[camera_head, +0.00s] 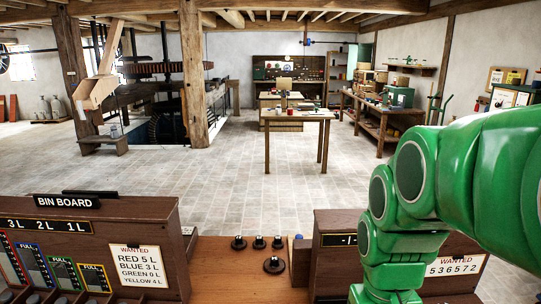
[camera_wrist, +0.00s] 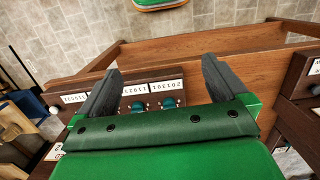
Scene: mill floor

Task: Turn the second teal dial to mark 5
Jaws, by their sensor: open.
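Two teal dials show in the wrist view between my fingers, a left one (camera_wrist: 138,107) and a right one (camera_wrist: 169,103), each on a dark wooden board below a white number strip. I cannot tell which is the second, and their settings are too small to read. Another number strip (camera_wrist: 75,98) lies left of my left finger; any dial there is hidden. My gripper (camera_wrist: 161,66) is open and empty, its dark fingers spread on either side of the two dials. In the head view my green arm covers much of the right-hand board (camera_head: 335,262), and no teal dial shows.
A wanted sheet (camera_head: 455,266) on the right-hand board reads 536572. The bin board (camera_head: 150,215) stands at the left with its own wanted sheet (camera_head: 139,270). Several black knobs (camera_head: 274,265) stand on the bench between the boards. Open paved floor lies beyond.

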